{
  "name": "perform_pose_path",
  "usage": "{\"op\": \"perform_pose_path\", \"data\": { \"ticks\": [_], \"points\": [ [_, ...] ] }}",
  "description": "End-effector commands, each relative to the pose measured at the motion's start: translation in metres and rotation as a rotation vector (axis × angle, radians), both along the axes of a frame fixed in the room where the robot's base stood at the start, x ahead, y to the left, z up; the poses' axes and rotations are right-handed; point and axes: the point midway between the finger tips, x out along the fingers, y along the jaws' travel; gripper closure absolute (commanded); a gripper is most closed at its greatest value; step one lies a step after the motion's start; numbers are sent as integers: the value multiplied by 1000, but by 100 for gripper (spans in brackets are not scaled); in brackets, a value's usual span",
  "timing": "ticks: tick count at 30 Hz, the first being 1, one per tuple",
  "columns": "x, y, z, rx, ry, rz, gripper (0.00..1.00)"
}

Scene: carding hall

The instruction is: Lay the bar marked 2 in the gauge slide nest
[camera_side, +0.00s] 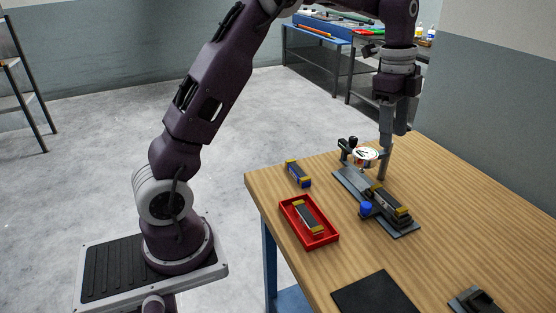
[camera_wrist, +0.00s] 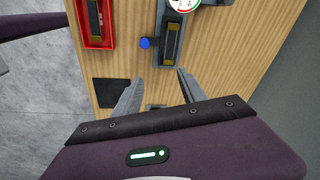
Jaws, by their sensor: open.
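The gauge slide (camera_side: 352,181) is a long grey plate on the wooden table, with a round dial (camera_side: 365,156) and a blue knob (camera_side: 366,208). A dark bar with yellow ends (camera_side: 390,201) lies at its near end; it also shows in the wrist view (camera_wrist: 172,40). I cannot tell how fully it sits in the nest. A second bar (camera_side: 307,216) lies in a red tray (camera_side: 333,236). A blue-and-yellow-ended bar (camera_side: 298,174) lies on bare table. No number is readable on any bar. My gripper (camera_side: 393,130) is open and empty above the slide; its fingers show in the wrist view (camera_wrist: 160,80).
A black mat (camera_side: 375,294) lies at the table's near edge, with a dark block (camera_side: 476,300) to its right. The table right of the slide is clear. A blue bench (camera_side: 320,35) and a rack (camera_side: 22,75) stand further back.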

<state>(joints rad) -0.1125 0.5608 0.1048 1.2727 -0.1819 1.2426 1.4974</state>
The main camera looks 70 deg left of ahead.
Motion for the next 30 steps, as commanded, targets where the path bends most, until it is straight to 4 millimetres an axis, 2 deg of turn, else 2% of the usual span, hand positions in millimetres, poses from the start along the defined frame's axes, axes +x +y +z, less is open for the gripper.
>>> {"op": "perform_pose_path", "data": {
  "ticks": [1, 2, 3, 5, 6, 9, 12, 13, 15, 18, 30],
  "points": [
    [-28, -9, 30, -4, -32, 108, 51],
    [-47, -14, 44, -11, -48, 189, 51],
    [-74, -21, 60, -22, -71, 296, 51],
    [-119, -32, 78, -46, -110, 461, 51],
    [-151, -38, 84, -67, -137, 573, 51],
    [-227, -49, 81, -133, -199, 830, 51],
    [-282, -53, 62, -202, -247, 1029, 51],
    [-293, -54, 56, -219, -258, 1075, 51],
    [-312, -54, 44, -250, -276, 1153, 51],
    [-323, -54, 35, -275, -285, 1209, 51],
    [-324, -54, 34, -276, -283, 1217, 51]
  ]
}}
